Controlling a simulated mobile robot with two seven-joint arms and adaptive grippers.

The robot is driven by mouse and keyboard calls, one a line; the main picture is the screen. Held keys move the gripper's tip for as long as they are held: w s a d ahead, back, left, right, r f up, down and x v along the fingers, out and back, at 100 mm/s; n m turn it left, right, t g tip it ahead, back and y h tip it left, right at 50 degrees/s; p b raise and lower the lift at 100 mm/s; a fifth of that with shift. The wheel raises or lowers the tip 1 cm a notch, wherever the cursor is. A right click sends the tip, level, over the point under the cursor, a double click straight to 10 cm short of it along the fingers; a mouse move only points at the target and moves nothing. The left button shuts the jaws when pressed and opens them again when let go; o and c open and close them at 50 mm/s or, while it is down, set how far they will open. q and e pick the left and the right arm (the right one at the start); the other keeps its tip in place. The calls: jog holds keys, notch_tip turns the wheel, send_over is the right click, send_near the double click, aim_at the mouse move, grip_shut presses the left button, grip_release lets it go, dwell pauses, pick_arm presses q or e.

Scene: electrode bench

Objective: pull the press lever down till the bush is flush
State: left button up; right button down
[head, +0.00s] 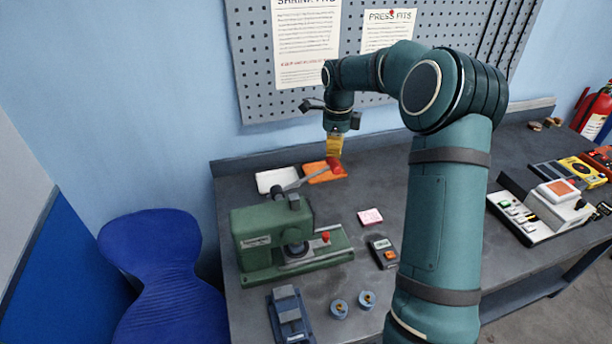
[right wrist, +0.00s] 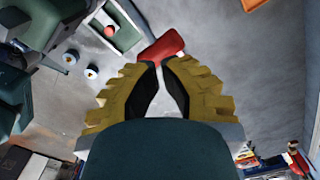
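The green press (head: 262,232) stands at the left of the bench. Its lever (head: 306,180) slants up to the right and ends in a red knob (head: 334,165). My right gripper (head: 334,156) points down at the knob, its yellow fingers close together. In the right wrist view, the red knob (right wrist: 162,46) lies at the fingertips of the gripper (right wrist: 162,64), not between the finger pads; contact is hard to tell. My left gripper is out of view.
A white tray (head: 275,180) and an orange tray (head: 318,177) lie behind the lever. Two blue round pieces (head: 339,308) (head: 367,299), a dark meter (head: 382,253) and a pink note (head: 370,217) lie in front and right. A blue chair (head: 150,265) stands left.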

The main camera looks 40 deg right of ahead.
aim_at(334, 161)
jog(key=shift+f, duration=0.25)
jog(key=shift+f+b, duration=0.35)
jog(key=shift+f+b, duration=0.65)
jog(key=shift+f, duration=0.6)
jog(key=shift+s+d+f+b, duration=0.15)
jog(key=shift+f+b, duration=0.25)
jog(key=shift+f, duration=0.3)
jog(key=shift+w+d+f+b, duration=0.1)
jog(key=shift+f+b, duration=0.25)
jog(key=shift+f, duration=0.35)
